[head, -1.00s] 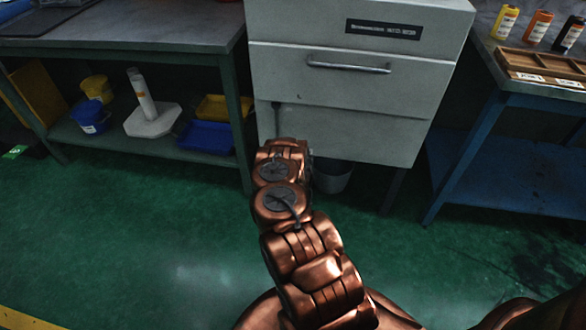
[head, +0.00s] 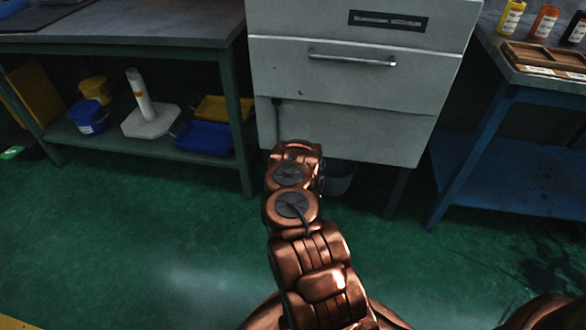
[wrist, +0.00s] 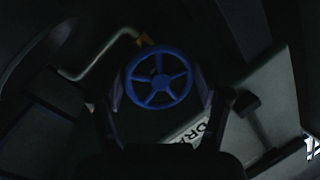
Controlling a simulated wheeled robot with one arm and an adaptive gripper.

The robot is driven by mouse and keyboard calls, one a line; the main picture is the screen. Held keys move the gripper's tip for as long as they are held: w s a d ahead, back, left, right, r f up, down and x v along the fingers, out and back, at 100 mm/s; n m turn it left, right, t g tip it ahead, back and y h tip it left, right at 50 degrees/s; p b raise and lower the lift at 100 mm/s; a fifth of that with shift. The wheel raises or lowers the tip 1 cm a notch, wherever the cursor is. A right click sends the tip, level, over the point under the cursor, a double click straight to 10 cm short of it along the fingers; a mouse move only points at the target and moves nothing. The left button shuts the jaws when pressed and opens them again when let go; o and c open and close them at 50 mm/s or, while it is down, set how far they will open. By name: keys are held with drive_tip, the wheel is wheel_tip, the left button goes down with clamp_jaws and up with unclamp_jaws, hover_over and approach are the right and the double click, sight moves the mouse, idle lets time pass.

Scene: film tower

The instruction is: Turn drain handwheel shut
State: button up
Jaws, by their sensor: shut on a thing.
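The blue spoked handwheel (wrist: 159,81) shows in the middle of the wrist view, in a dark space. My gripper (wrist: 160,88) has one finger on each side of the wheel and is shut on its rim. A pale bent pipe (wrist: 100,55) and a small brass-coloured part (wrist: 146,40) are by the wheel. A white label (wrist: 192,133) with dark letters, partly covered, lies below it. In the head view my arm reaches down to the lower front of the grey cabinet (head: 345,95); the wheel and my fingers are hidden there.
A grey bucket (head: 340,178) stands under the cabinet, right of my arm. A workbench (head: 130,35) with tubs on its shelf is at left. A blue table (head: 510,150) with bottles and a wooden tray (head: 545,58) is at right. The green floor in front is clear.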

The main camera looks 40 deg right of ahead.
idle(0.3)
drive_tip(key=o, duration=0.8)
drive_tip(key=shift+v, duration=5.95)
